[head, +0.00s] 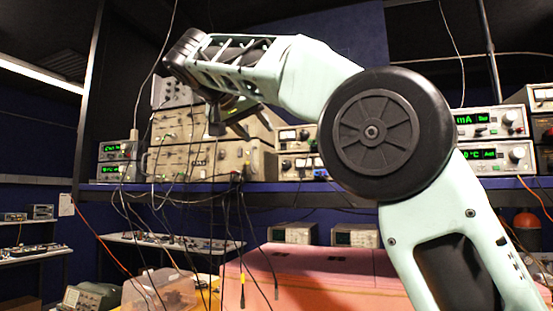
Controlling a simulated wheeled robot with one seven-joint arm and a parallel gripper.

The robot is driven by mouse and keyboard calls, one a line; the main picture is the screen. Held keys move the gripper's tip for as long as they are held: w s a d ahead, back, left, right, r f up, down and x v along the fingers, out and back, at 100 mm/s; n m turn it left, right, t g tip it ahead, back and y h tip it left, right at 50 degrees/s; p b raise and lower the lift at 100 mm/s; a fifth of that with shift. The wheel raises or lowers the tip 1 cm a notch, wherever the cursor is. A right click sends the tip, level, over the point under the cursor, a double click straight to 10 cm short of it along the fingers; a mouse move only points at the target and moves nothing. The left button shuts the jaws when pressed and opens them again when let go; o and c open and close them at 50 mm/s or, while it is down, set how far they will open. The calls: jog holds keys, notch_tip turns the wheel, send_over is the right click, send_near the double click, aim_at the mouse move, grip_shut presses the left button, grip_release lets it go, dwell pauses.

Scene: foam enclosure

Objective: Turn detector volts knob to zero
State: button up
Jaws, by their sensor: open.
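My gripper (232,128) hangs from the raised arm in the upper middle of the head view. It is open and empty, with its fingers pointing down in front of the stacked beige instruments (200,160) on the shelf. Whether it touches any panel cannot be told. Several small knobs show on these panels, but the lettering is too small to read. I cannot tell which one is the detector volts knob. Part of the instrument faces is hidden behind my gripper and arm.
The long shelf (290,193) carries more instruments. Units with green displays stand left (118,148) and right (487,120). Thin cables (243,270) hang in front of the shelf. Below are a pink case (320,262), a clear box (160,285) and small screens (293,233).

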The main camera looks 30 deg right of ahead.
aim_at(285, 163)
jog(key=p+x, duration=0.4)
jog(key=x, duration=1)
jog(key=shift+w+d+f, duration=0.1)
jog(key=shift+d, duration=0.1)
jog(key=shift+w+d+f, duration=0.25)
jog(key=shift+d+f, duration=0.05)
jog(key=shift+d, duration=0.15)
grip_shut()
